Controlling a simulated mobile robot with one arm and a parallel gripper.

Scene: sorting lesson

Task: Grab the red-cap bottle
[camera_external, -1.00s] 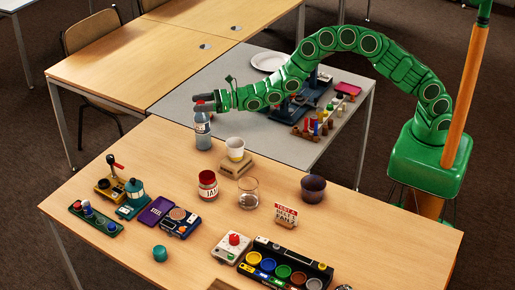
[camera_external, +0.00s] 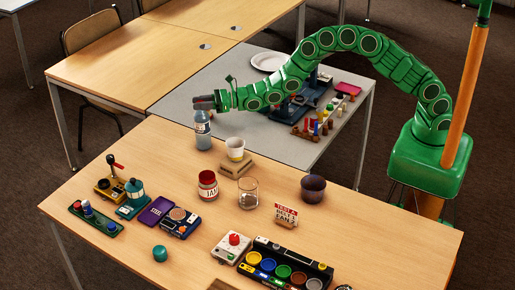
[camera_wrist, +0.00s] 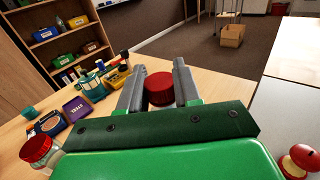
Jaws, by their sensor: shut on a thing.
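The red-cap bottle (camera_external: 202,133) is clear and bluish with a label. It stands upright at the far left edge of the wooden table (camera_external: 120,230). My gripper (camera_external: 204,103) is at the top of the bottle, with its fingers around the cap. In the wrist view, the red cap (camera_wrist: 160,88) sits between the two grey fingers of my gripper (camera_wrist: 158,84), which is shut on it. The bottle's body is hidden beneath the cap in that view.
A cup (camera_external: 235,147) on a small wooden block stands right of the bottle. A grey table (camera_external: 190,98) adjoins behind.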

